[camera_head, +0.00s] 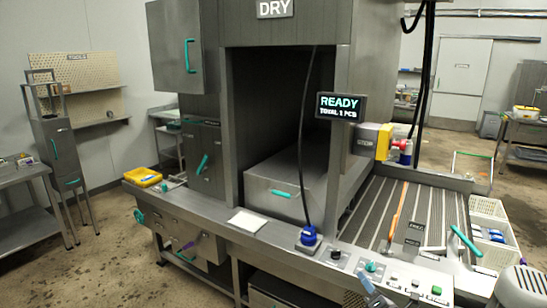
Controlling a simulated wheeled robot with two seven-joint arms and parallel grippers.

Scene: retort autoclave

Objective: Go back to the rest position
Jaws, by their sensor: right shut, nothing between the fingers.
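My right gripper (368,286) shows only as a small grey-blue tip at the bottom edge, right of centre. It is shut and empty, just in front of the control ledge of the machine. Most of it and its arm lie outside the picture. My left gripper is not in view. The large steel machine (215,185) fills the middle, with a "DRY" sign (274,8) on top. Its display (339,106) reads "READY" and "TOTAL 1 PCS". Inside its open bay is a steel box (290,185) with a teal handle.
The ledge carries a blue-based device (309,238) with a black cable, a white pad (247,221), a yellow tray (143,177) and a green button (436,290). A ribbed conveyor (375,215) and white crates (490,208) are at right. Floor at left (105,245) is clear.

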